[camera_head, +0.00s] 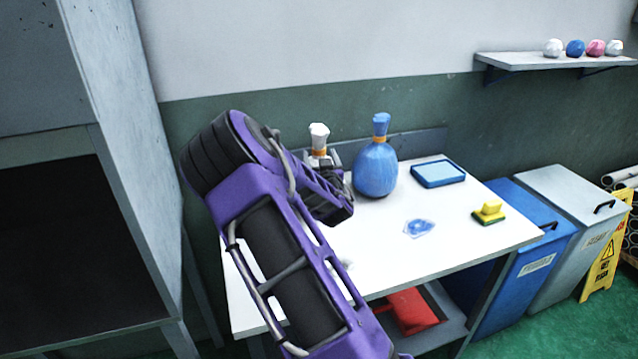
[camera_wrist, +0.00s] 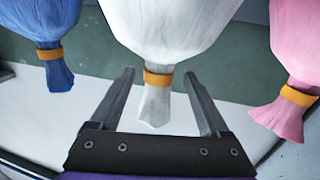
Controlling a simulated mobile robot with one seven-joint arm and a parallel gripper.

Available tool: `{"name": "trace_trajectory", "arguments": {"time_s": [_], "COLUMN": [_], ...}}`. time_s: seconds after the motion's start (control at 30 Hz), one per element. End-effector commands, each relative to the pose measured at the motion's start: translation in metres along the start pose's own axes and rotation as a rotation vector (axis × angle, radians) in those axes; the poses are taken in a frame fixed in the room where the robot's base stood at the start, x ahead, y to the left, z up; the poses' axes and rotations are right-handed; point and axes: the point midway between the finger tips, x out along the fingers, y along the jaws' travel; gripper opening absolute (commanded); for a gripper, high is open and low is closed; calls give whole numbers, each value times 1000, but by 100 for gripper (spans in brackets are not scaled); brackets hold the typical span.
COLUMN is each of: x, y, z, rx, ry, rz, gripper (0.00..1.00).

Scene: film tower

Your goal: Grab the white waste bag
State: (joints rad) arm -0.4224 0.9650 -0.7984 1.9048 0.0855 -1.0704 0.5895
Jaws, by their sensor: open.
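The white waste bag (camera_head: 318,131) stands on the white table. In the head view only its gathered top and orange tie show; my arm hides the rest. In the wrist view the white bag (camera_wrist: 168,22) appears upside down, its tied neck between the two fingers of my gripper (camera_wrist: 156,76). The fingers are open, one on each side of the neck, with visible gaps. In the head view my gripper (camera_head: 324,160) is partly hidden beside the bag.
A blue bag (camera_head: 376,168) stands close by on the table (camera_head: 470,240); a pink bag (camera_wrist: 295,95) shows on the other side in the wrist view. A blue tray (camera_head: 438,173), a yellow-green sponge (camera_head: 489,212) and a clear-blue item (camera_head: 418,228) lie farther right. Bins stand beyond.

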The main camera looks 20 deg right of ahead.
Motion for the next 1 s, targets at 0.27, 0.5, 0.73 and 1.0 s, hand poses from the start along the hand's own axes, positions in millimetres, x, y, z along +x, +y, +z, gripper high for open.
{"name": "trace_trajectory", "arguments": {"time_s": [0.27, 0.5, 0.73, 1.0], "x": [18, 51, 64, 64], "y": [1, 2, 2, 2], "z": [0, -3, -3, -3], "rx": [-1, -2, 1, 1], "ry": [-1, -1, 0, 0], "rz": [0, 1, 2, 2], "gripper": [80, 80, 80, 63]}}
